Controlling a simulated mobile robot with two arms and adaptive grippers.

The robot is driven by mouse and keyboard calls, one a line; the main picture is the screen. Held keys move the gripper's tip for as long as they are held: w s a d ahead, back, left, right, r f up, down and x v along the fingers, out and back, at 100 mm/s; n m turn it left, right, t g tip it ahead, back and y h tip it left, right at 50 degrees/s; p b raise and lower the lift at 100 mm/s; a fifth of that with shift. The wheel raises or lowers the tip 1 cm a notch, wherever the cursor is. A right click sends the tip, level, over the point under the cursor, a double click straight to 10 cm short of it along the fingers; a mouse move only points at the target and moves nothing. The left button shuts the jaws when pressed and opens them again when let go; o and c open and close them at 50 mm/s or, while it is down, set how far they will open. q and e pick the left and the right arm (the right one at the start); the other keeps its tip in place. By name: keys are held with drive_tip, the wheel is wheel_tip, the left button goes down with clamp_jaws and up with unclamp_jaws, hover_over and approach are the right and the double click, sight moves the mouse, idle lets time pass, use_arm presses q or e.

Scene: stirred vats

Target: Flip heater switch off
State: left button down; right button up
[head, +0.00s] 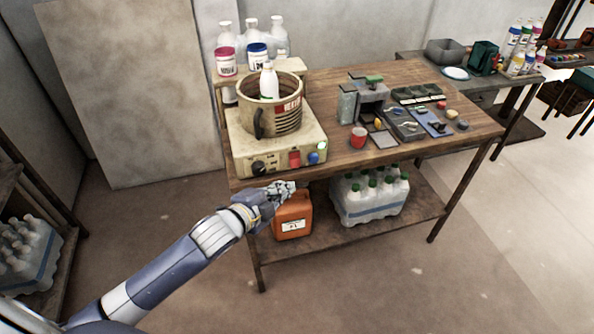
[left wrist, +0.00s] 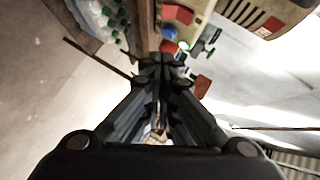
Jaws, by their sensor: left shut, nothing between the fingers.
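The heater is a cream hot plate (head: 243,143) at the left end of the wooden table. Its front has a black knob (head: 258,168), a red switch (head: 294,159), a blue knob (head: 313,157) and a lit green lamp (head: 322,145). In the left wrist view the red switch (left wrist: 178,14), blue knob (left wrist: 169,33) and green lamp (left wrist: 183,46) show near the top, beyond the fingers. My left gripper (head: 284,188) is shut and empty, just below and in front of the heater's front, apart from the switch. The switch's tilt is too small to tell.
A brown pot (head: 259,112) with a white bottle (head: 268,82) stands on the heater. An orange jug (head: 293,218) and a pack of bottles (head: 370,203) sit on the lower shelf. The table's front edge (head: 385,164) lies near my gripper. Open floor (head: 360,285) lies in front.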

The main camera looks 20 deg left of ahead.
sight(295, 160)
use_arm(q)
drive_tip(key=shift+a+f+p+x, duration=0.15)
drive_tip(key=shift+a+p+x, duration=0.25)
drive_tip(key=shift+x, duration=1.75)
drive_tip(key=shift+a+f+p+x, duration=0.2)
drive_tip(key=shift+a+x, duration=0.25)
drive_tip(key=shift+x, duration=1.7)
drive_tip(key=shift+a+f+p+x, duration=0.15)
drive_tip(key=shift+a+p+x, duration=0.25)
drive_tip(key=shift+x, duration=1.8)
drive_tip(key=shift+w+a, duration=0.1)
drive_tip(key=shift+w, duration=0.05)
drive_tip(key=f+b, duration=0.1)
drive_tip(key=b, duration=0.2)
drive_tip(key=shift+w+a+f+t, duration=0.15)
drive_tip(key=shift+w+f+t, duration=0.05)
drive_tip(key=shift+t, duration=0.2)
drive_tip(key=shift+w+r+m, duration=0.1)
drive_tip(key=shift+r+m, duration=0.15)
drive_tip(key=shift+m, duration=0.05)
